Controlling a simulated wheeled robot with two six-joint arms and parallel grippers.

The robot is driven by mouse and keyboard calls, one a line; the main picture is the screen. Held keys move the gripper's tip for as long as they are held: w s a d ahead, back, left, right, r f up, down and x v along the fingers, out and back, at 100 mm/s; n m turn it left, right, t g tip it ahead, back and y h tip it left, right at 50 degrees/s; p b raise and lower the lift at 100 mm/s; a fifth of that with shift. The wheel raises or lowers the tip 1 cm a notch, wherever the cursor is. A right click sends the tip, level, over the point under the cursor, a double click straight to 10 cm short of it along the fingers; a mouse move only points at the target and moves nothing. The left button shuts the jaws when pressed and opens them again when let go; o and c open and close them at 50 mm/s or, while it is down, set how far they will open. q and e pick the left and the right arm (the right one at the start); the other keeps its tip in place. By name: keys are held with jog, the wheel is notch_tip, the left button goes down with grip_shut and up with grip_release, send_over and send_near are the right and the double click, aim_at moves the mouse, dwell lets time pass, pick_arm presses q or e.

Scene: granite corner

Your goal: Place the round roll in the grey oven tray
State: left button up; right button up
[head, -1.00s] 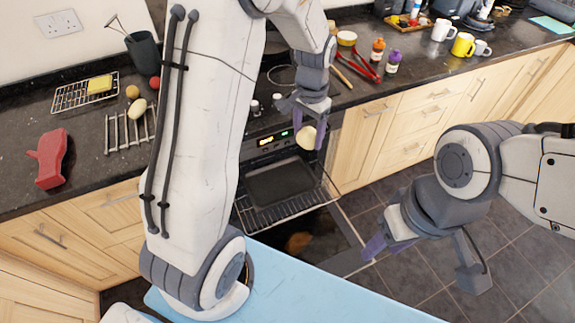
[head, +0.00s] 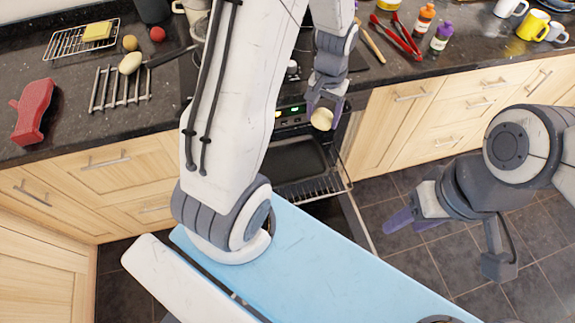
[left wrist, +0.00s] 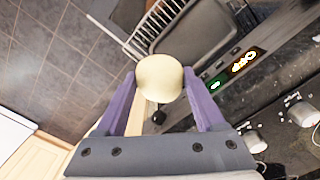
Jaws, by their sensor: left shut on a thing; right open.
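The round roll (head: 322,119) is pale cream. My left gripper (head: 324,110) is shut on it and holds it in the air in front of the oven's control panel. In the left wrist view the roll (left wrist: 160,77) sits between the two purple fingers of my left gripper (left wrist: 160,85). The grey oven tray (head: 296,160) is on the pulled-out oven rack, below the roll and apart from it; my left arm hides part of it. The tray also shows in the left wrist view (left wrist: 190,30). My right gripper (head: 445,240) is open and empty over the floor at the right.
The oven rack (head: 318,187) sticks out over the lowered oven door. On the counter are a red oven glove (head: 33,111), a metal rack (head: 118,90), red tongs (head: 397,37) and bottles (head: 424,18). Drawers (head: 420,120) stand right of the oven. The floor at right is clear.

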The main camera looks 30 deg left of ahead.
pick_arm(q)
jog(key=s+a+f+n+b, duration=0.1)
jog(key=s+f+n+b, duration=0.2)
jog(key=f+b, duration=0.35)
jog(key=s+a+f+n+b, duration=0.1)
jog(key=s+f+n+b, duration=0.25)
jog(key=f, duration=0.55)
jog(key=s+a+f+n+b, duration=0.2)
jog(key=s+f+n+b, duration=0.15)
jog(key=f, duration=0.35)
send_over(271, 174)
notch_tip(271, 174, down, 8)
jog(key=shift+a+r+b, duration=0.1)
jog(key=shift+r+b, duration=0.15)
jog(key=shift+b, duration=0.15)
jog(key=shift+f, duration=1.9)
